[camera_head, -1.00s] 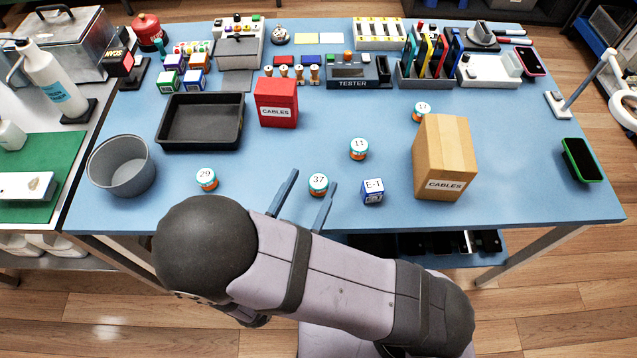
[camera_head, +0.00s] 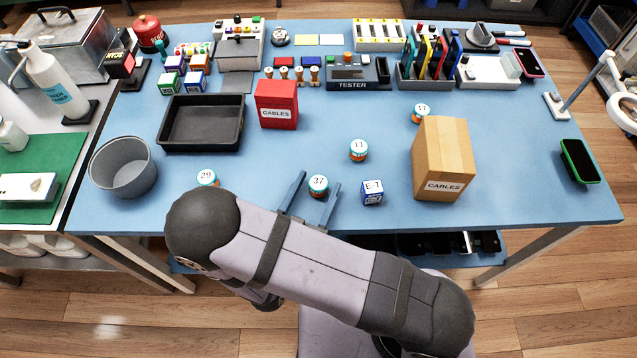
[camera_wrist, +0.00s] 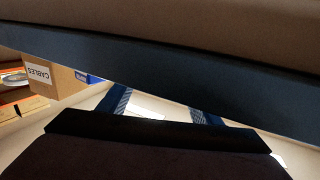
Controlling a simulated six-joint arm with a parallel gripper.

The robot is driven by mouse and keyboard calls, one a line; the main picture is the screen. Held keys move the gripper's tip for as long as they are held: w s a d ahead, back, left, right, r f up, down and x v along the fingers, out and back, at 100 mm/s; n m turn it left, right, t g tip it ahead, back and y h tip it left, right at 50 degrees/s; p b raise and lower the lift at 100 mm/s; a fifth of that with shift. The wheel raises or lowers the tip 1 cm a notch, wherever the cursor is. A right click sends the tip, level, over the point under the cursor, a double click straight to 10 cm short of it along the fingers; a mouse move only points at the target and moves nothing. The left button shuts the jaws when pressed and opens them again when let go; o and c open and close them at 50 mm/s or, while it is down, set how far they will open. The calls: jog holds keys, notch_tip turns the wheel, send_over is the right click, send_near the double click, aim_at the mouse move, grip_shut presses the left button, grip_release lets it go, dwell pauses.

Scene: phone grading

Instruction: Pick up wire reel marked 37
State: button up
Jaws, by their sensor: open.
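The wire reel marked 37 (camera_head: 318,186) stands upright on the blue table near its front edge, with a white numbered top and an orange and teal side. My gripper (camera_head: 318,180) is open, its two blue fingers reaching in from the front, one on each side of the reel in the head view. I cannot tell whether they touch it. In the wrist view the fingers (camera_wrist: 160,100) show apart at the table's edge, and the reel is not visible between them.
Reel 29 (camera_head: 207,178) is partly hidden behind my arm. Reel 33 (camera_head: 359,150), the blue E-1 box (camera_head: 372,192) and the tan cables box (camera_head: 443,160) stand to the right. A black tray (camera_head: 202,147) and grey bin (camera_head: 124,168) lie left. The table's front edge is close.

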aim_at(319, 182)
jog(key=shift+w+d, duration=0.25)
jog(key=shift+w, duration=0.35)
jog(key=shift+c, duration=0.2)
jog(key=c, duration=1.1)
jog(key=shift+r, duration=4.95)
